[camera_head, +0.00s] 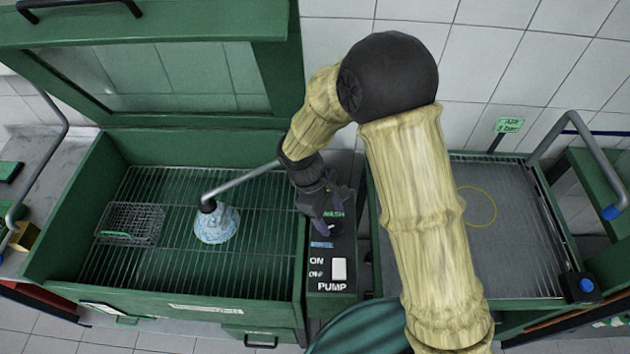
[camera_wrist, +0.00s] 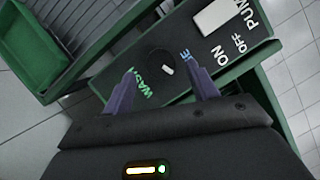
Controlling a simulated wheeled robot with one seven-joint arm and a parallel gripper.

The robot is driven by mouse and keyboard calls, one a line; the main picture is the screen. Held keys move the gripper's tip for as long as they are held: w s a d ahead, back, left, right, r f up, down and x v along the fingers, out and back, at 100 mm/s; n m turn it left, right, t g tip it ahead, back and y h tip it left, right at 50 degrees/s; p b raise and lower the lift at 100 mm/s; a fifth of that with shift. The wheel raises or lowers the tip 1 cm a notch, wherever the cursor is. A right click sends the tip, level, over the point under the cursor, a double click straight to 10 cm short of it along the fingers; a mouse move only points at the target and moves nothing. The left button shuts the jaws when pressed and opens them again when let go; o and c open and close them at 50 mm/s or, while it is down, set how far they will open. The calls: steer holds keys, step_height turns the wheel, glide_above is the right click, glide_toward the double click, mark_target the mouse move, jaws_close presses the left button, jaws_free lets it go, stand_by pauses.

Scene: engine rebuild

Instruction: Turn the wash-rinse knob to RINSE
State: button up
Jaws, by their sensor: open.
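The wash-rinse knob (camera_wrist: 158,60) is a dark round dial with a short white mark, on the dark control panel (camera_wrist: 190,55). The green WASH label (camera_wrist: 144,86) and the blue RINSE label (camera_head: 321,245) lie on either side of it. I cannot tell which label the mark points to. My gripper (camera_wrist: 162,67) is open, one finger near each label, with the knob showing between the fingertips. In the head view my gripper (camera_head: 325,208) is over the panel and mostly hides the knob. I cannot tell whether the fingers touch it.
A white pump switch (camera_head: 339,269) with ON and OFF labels sits on the same panel. To the left is the green wash basin (camera_head: 60,240) with a wire basket (camera_head: 133,223) and spray head (camera_head: 216,222). A grated air station (camera_head: 510,220) stands at the right.

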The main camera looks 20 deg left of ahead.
steer(key=b+v, duration=0.1)
steer(key=v, duration=1.4)
steer(key=shift+b, duration=0.3)
steer(key=shift+w, duration=0.1)
steer(key=s+d+f+m+t+y, duration=0.1)
steer(key=d+m+y, duration=0.1)
steer(key=d+m, duration=0.6)
steer(key=s+d+f+m+t+y, duration=0.2)
steer(key=d+m, duration=0.5)
steer(key=d, duration=1.4)
steer(key=shift+s+d+m, duration=0.2)
steer(key=shift+d+m, duration=0.15)
steer(key=shift+m, duration=0.05)
steer(key=shift+w, duration=0.1)
